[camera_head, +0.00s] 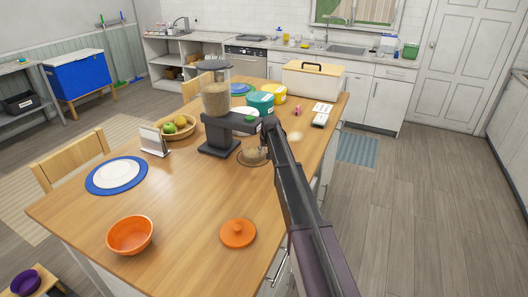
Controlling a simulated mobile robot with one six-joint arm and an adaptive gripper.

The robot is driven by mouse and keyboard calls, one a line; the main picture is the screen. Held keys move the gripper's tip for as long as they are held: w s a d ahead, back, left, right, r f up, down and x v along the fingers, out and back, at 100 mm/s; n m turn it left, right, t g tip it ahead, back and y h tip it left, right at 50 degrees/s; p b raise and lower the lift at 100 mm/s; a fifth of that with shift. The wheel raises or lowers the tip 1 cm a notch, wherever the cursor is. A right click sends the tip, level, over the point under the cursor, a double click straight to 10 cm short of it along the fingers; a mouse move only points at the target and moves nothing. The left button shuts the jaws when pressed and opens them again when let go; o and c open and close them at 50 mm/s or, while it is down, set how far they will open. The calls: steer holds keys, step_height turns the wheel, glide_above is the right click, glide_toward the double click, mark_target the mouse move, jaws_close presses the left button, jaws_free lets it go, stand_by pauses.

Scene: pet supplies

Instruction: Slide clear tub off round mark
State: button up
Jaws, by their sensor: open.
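A clear tub (252,157), with what looks like tan kibble in it, sits on the wooden table below the dark spout of a food dispenser (217,102). A thin dark round mark (239,159) shows around the tub's base, so the tub appears to stand on it. My arm reaches in from the lower right, and my gripper (269,127) is at its far end, close to the tub's right side. The gripper is open. Its fingertips are small and partly hidden by my arm, and I cannot tell whether they touch the tub.
An orange bowl (130,235), orange lid (238,233), plate on a blue mat (144,175) and fruit basket (192,129) share the table (185,205). The front-middle tabletop is clear.

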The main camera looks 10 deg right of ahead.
jaws_close()
steer(key=shift+s, duration=0.1)
